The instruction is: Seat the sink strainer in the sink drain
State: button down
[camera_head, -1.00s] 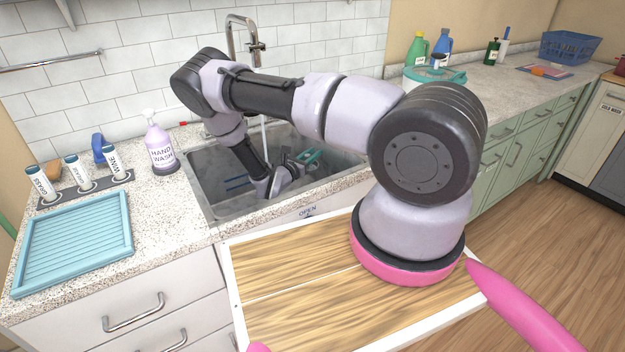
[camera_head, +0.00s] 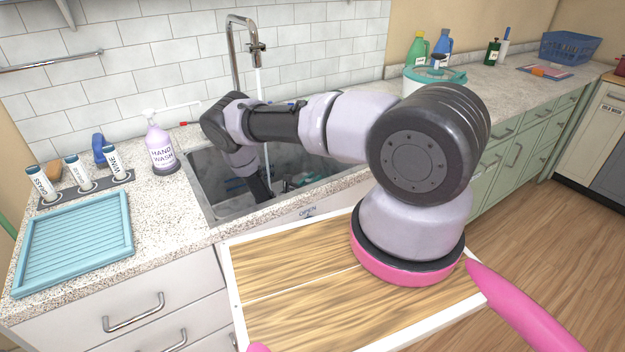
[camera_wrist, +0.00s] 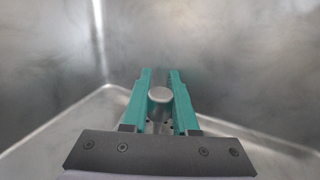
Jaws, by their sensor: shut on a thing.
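The sink (camera_head: 215,195) is a steel basin set in the counter, and my arm reaches down into it. In the wrist view, my gripper (camera_wrist: 160,88) has teal fingers shut on a small pale round knob, the top of the sink strainer (camera_wrist: 159,95). Part of the strainer's perforated body shows below the knob between the fingers. The basin's walls and floor (camera_wrist: 60,130) surround the gripper in that view. The drain is hidden, so I cannot tell whether the strainer touches it. In the head view my gripper and the strainer are mostly hidden by the basin's front edge.
A faucet (camera_head: 236,60) runs a stream of water behind my arm. A hand wash bottle (camera_head: 160,145) stands left of the sink. A blue drying tray (camera_head: 75,243) and labelled holders lie farther left. A teal-lidded tub (camera_head: 434,77) stands to the right.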

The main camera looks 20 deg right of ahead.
jog(key=shift+s+f, duration=0.1)
jog(key=shift+f, duration=0.25)
jog(key=shift+s+f, duration=0.15)
jog(key=c, duration=1)
grip_release()
jog(key=shift+o, duration=0.2)
jog(key=shift+a+r, duration=0.1)
jog(key=shift+r, duration=0.3)
jog(key=v, duration=0.7)
jog(key=shift+a+r, duration=0.1)
